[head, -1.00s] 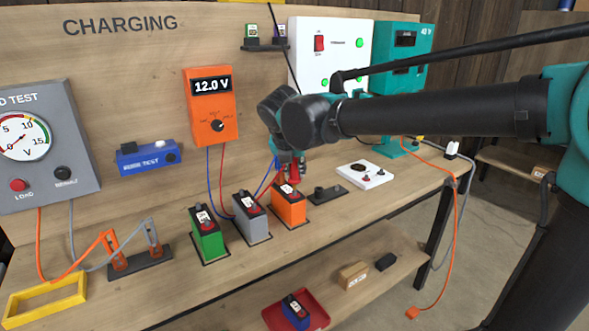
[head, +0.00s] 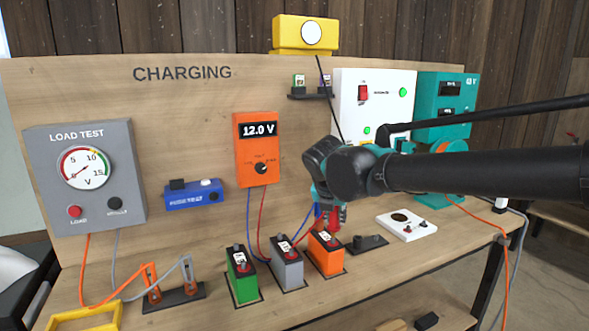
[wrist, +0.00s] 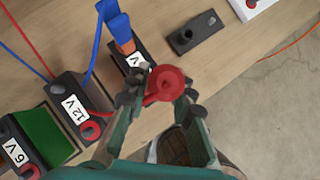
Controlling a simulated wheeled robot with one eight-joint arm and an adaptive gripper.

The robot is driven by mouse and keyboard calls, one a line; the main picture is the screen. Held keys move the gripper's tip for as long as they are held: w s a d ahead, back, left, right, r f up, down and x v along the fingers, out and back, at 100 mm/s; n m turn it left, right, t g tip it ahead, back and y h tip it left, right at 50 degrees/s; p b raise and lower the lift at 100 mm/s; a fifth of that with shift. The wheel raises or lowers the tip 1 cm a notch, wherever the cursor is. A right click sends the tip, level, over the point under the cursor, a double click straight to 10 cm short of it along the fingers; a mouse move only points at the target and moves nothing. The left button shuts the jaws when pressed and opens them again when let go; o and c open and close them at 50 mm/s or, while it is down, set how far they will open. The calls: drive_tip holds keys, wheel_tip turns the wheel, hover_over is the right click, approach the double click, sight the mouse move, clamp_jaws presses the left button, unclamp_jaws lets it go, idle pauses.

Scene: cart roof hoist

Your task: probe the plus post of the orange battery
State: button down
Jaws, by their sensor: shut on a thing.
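The orange battery (head: 326,257) stands third in the battery row in the head view. In the wrist view its dark top (wrist: 137,57) with a white label is partly covered by my gripper. My gripper (wrist: 159,92) is shut on a red probe (wrist: 166,82), directly over or at the near end of that battery. The probe and fingers hide the plus post, so I cannot tell whether the tip touches it. A blue probe (wrist: 115,28) stands at the battery's other end. The orange meter (head: 258,150) reads 12.0 V.
A grey battery (head: 288,262) and a green battery (head: 243,275) stand left of the orange one. A dark holder (head: 367,243) and a white plate (head: 407,225) are to its right. Red and blue leads hang from the meter. The bench front is clear.

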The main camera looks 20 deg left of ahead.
idle(0.8)
drive_tip(key=shift+r, duration=3.5)
drive_tip(key=shift+w+f, duration=0.1)
